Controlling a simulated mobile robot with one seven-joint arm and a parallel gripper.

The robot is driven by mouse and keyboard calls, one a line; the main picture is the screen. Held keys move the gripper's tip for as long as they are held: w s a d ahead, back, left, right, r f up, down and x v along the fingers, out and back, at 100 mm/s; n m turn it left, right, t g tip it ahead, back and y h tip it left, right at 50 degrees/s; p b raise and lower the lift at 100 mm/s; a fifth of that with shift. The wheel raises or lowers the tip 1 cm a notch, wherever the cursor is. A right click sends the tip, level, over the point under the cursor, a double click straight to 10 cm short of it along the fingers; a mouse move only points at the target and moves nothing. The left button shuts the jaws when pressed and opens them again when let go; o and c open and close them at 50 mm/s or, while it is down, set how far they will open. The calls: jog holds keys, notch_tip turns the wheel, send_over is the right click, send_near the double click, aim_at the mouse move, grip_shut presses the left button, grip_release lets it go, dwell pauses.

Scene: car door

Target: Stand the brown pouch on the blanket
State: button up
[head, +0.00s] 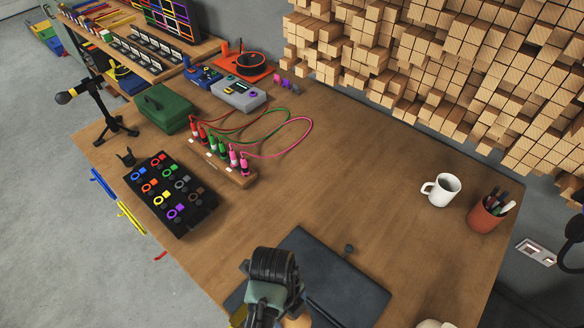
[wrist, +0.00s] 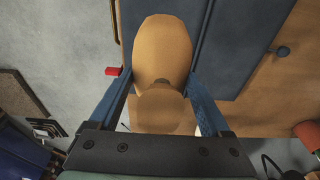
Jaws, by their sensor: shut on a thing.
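The brown pouch (wrist: 162,50) is tan with a rounded end and sits between the two blue fingers of my gripper (wrist: 160,80), which is shut on it. In the head view only a small tan piece of the pouch (head: 298,321) shows at the bottom edge, below my gripper. A flat dark blue-grey cloth-like sheet, seemingly the blanket (head: 345,272), lies on the table's near edge. It also shows in the wrist view (wrist: 240,40) behind and right of the pouch. I cannot tell whether the pouch touches it.
A white mug (head: 441,190) and a red pen cup (head: 487,213) are at the right. A black tray of coloured rings (head: 171,192) and a cable block (head: 222,165) are at the left. The table's middle is clear.

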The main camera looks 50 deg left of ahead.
jog(key=shift+f, duration=2.95)
jog(key=shift+f, duration=0.1)
jog(key=o, duration=1.5)
jog(key=shift+c, duration=0.2)
jog(key=r, duration=0.4)
jog(key=a+r, duration=0.1)
jog(key=r, duration=0.7)
jog(key=shift+s+a, duration=0.2)
jog(key=shift+a, duration=0.2)
jog(key=shift+r, duration=0.1)
